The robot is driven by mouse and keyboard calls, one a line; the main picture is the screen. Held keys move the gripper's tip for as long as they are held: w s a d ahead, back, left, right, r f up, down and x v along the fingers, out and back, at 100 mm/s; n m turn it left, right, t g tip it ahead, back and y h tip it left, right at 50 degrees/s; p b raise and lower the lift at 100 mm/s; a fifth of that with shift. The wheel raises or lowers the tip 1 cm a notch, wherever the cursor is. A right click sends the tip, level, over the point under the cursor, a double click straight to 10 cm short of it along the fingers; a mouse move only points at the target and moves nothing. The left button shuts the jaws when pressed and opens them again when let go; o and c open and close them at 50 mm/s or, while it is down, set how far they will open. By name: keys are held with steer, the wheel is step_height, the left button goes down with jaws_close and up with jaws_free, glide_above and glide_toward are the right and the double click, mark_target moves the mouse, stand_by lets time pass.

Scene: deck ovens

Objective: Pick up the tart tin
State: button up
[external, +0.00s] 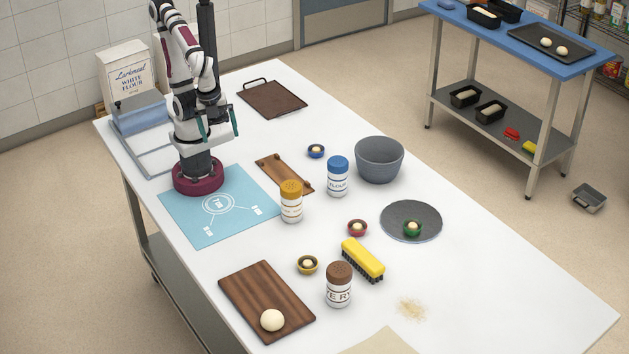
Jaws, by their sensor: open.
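A blue tin (316,155) is at the back, left of the grey bowl. A magenta tin (357,233) is mid-table, behind the yellow brush. A yellow tin (307,270) is nearer the front, by the dark wooden board. A green tin (412,235) sits on a dark round slab (425,212). My gripper (219,125) is open and empty, raised above the table's back left part, apart from all the tins.
Upright shakers with yellow (291,190), blue (337,163) and brown (339,271) lids stand among the tins. The grey bowl (379,165), yellow brush (362,257), wooden board (258,295) and small plank (275,168) are also on the table. The front right is mostly clear.

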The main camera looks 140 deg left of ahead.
steer(key=w+a+r+n+h, duration=0.2)
steer(key=w+a+n, duration=0.5)
steer(key=a+n, duration=0.5)
steer(key=n+t+h, duration=0.1)
steer(key=n, duration=1.7)
glide_above(317, 146)
step_height(317, 146, down, 8)
steer(key=f, duration=0.5)
steer(key=w+d+f, duration=0.1)
steer(key=f, duration=0.9)
steer(key=shift+w+d+f, duration=0.2)
steer(key=shift+w+f, duration=0.15)
steer(key=c, duration=1.4)
steer(key=shift+r, duration=0.1)
